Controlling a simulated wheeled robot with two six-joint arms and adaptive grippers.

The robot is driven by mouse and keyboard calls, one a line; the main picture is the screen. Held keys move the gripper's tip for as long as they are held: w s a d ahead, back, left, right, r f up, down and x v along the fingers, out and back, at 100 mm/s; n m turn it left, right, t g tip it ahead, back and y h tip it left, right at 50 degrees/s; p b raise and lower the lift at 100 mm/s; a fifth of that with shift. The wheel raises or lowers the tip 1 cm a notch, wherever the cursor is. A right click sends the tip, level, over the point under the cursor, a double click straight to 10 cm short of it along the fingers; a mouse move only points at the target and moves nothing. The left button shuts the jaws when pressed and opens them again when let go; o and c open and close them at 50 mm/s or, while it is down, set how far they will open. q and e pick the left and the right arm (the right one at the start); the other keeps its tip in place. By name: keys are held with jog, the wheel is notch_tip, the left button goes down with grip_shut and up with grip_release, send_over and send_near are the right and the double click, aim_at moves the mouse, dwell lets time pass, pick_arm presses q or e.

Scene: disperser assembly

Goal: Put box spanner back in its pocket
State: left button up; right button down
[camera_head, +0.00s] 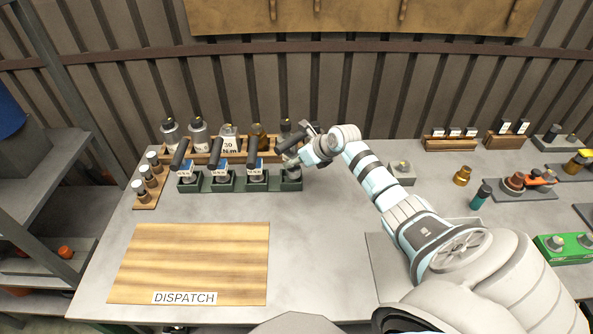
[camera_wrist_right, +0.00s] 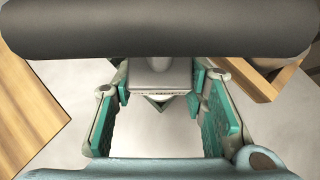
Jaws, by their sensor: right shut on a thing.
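My right gripper (camera_head: 292,160) is over the right end of the row of dark green pockets (camera_head: 291,184). It is shut on a tool with a thick dark handle (camera_head: 291,143), which I take to be the box spanner. In the right wrist view the dark handle (camera_wrist_right: 155,30) crosses the top, and its grey block (camera_wrist_right: 158,76) sits between the teal finger pads (camera_wrist_right: 165,105). The tool's lower end is at or just above the rightmost pocket; I cannot tell if it is inside. My left gripper is not in view.
Three similar dark-handled tools with blue bodies (camera_head: 222,168) stand in the pockets to the left. A wooden rack (camera_head: 270,150) with several bottles is close behind. The wooden DISPATCH board (camera_head: 190,258) lies in front, with bare table (camera_head: 320,225) to its right.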

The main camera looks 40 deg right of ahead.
aim_at(296, 168)
jog(key=f, duration=0.1)
jog(key=w+f, duration=0.1)
jog(key=f, duration=0.1)
jog(key=w+f+b, duration=0.1)
jog(key=f, duration=0.1)
jog(key=shift+f, duration=0.25)
jog(key=shift+s+r, duration=0.15)
jog(key=shift+r, duration=0.05)
jog(key=shift+s+r, duration=0.15)
jog(key=shift+s, duration=0.15)
jog(key=c, duration=1.4)
grip_release()
jog(key=o, duration=0.4)
jog(key=shift+f, duration=0.2)
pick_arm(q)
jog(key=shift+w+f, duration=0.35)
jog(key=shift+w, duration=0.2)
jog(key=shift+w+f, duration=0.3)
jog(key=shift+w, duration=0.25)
pick_arm(e)
jog(key=shift+r, duration=0.1)
